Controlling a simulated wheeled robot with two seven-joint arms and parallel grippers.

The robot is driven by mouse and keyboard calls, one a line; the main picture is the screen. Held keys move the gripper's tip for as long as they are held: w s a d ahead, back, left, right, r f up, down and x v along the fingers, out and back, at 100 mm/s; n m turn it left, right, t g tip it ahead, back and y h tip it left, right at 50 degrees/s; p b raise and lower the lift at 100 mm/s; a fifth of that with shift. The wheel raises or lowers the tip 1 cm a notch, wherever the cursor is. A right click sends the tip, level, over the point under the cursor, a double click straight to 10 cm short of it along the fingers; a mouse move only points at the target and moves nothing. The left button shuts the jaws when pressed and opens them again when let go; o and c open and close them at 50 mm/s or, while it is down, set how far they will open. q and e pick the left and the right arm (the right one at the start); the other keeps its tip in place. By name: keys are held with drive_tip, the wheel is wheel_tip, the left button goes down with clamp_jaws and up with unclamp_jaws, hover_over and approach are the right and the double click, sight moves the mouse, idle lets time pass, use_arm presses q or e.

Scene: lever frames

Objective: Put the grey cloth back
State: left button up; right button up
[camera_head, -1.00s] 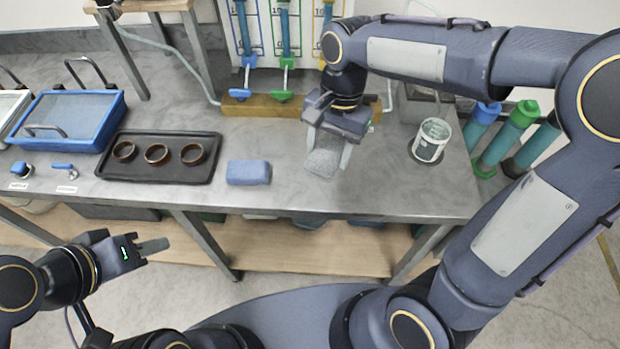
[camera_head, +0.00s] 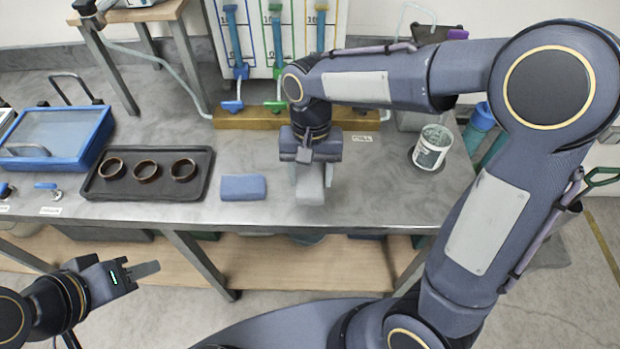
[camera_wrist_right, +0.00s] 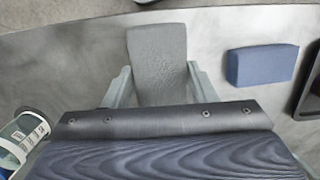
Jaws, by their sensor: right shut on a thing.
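The grey cloth (camera_head: 310,186) is a folded block held between the fingers of my right gripper (camera_head: 311,184), over the grey bench top. In the right wrist view the cloth (camera_wrist_right: 158,62) sticks out beyond both fingertips (camera_wrist_right: 157,84), with a finger on each side. Whether it touches the bench is hard to tell. A blue cloth (camera_head: 243,187) lies flat to the left of it and also shows in the right wrist view (camera_wrist_right: 261,65). My left gripper (camera_head: 147,269) is off the bench at lower left, seen from the side; its opening is unclear.
A black tray (camera_head: 205,160) with three brown rings lies left of the blue cloth. A blue-rimmed frame (camera_head: 95,150) is further left. A white tub (camera_head: 432,146) stands on the right. A wooden block (camera_head: 240,118) lies behind. The bench between cloths and tray front is mostly clear.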

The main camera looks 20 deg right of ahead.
sight(310, 182)
drive_tip(key=shift+w+d+f, duration=0.25)
drive_tip(key=shift+w+f, duration=0.55)
drive_tip(key=shift+f, duration=0.2)
drive_tip(key=shift+w+f, duration=0.2)
drive_tip(key=shift+f, duration=1.5)
drive_tip(key=shift+f, duration=0.1)
drive_tip(key=shift+f, duration=0.15)
drive_tip(key=o, duration=0.9)
drive_tip(key=shift+o, duration=0.2)
